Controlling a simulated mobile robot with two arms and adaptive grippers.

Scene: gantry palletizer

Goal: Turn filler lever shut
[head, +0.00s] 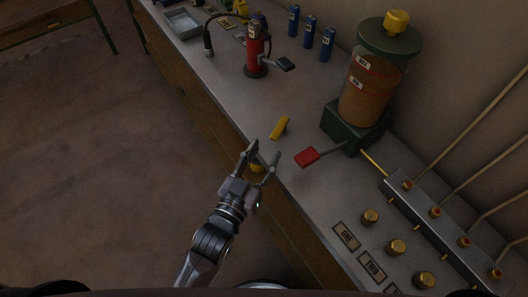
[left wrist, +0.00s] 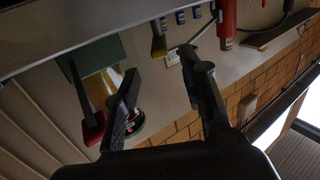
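The filler has a dark green base (head: 352,128) and an amber hopper (head: 368,95) with a green lid and yellow knob. Its lever ends in a red paddle (head: 307,157) that sticks out toward the bench's front edge. In the left wrist view the red paddle (left wrist: 93,128) is left of the fingers, beside the green base (left wrist: 88,58). My left gripper (head: 262,160) is open and empty over the front edge, left of the paddle and apart from it. Its fingers (left wrist: 160,66) also stand apart in the left wrist view. My right gripper is not in view.
A yellow handle (head: 280,128) lies just beyond the gripper. A red pump (head: 256,52) and blue cylinders (head: 310,32) stand farther back. A grey manifold (head: 445,220) and brass knobs (head: 396,247) are at right. The bench top between pump and filler is mostly clear.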

